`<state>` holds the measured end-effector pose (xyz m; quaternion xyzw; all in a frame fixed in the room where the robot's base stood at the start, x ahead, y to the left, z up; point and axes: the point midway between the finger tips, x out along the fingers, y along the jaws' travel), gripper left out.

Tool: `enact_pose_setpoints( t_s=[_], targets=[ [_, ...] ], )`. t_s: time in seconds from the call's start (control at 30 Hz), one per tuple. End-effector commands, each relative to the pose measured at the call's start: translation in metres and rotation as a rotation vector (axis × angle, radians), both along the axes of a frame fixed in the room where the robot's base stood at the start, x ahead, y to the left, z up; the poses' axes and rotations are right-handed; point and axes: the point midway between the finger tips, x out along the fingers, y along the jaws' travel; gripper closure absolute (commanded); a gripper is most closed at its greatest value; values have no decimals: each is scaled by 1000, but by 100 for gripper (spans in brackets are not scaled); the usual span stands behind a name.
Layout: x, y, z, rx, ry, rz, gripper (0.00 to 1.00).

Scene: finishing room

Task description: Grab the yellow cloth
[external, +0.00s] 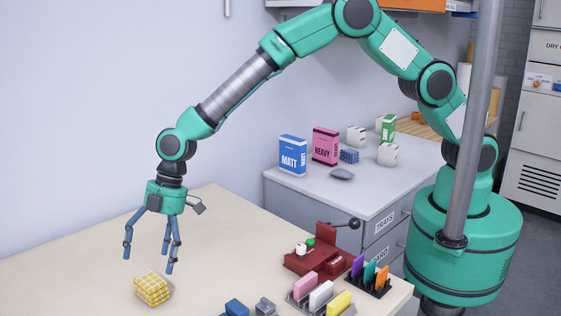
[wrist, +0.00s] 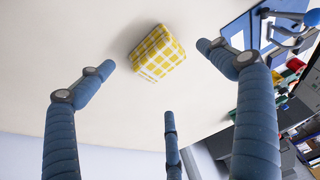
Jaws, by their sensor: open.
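The yellow cloth (external: 152,288) is a folded yellow-and-white checked bundle lying on the pale tabletop near the front left in the external view. It also shows in the wrist view (wrist: 157,53), at the top centre, beyond the fingertips. My gripper (external: 155,258) has three blue-grey fingers, spread open and pointing down. It hangs above the table, a little above the cloth, with nothing between the fingers. In the wrist view my gripper (wrist: 160,85) has one finger at left, one at right and one at lower centre, all apart from the cloth.
A dark red fixture (external: 318,262) stands on the table to the right. Near it are a black rack (external: 369,284) with coloured cards and a grey rack (external: 318,304) with coloured blocks. A blue block (external: 236,308) lies at the front edge. The table around the cloth is clear.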

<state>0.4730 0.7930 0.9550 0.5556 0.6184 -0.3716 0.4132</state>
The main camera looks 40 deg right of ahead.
Motion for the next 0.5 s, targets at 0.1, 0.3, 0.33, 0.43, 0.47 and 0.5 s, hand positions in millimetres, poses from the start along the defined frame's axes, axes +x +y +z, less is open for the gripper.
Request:
enact_pose_setpoints(
  t_s=[0.1, 0.3, 0.33, 0.43, 0.47, 0.5],
  targets=[
    [0, 5, -12, 0, 0, 0, 8],
    [0, 8, -19, 0, 0, 0, 8],
    [0, 8, -19, 0, 0, 0, 8],
    [0, 8, -19, 0, 0, 0, 8],
    [0, 8, -19, 0, 0, 0, 8],
    [0, 8, -19, 0, 0, 0, 8]
  ],
)
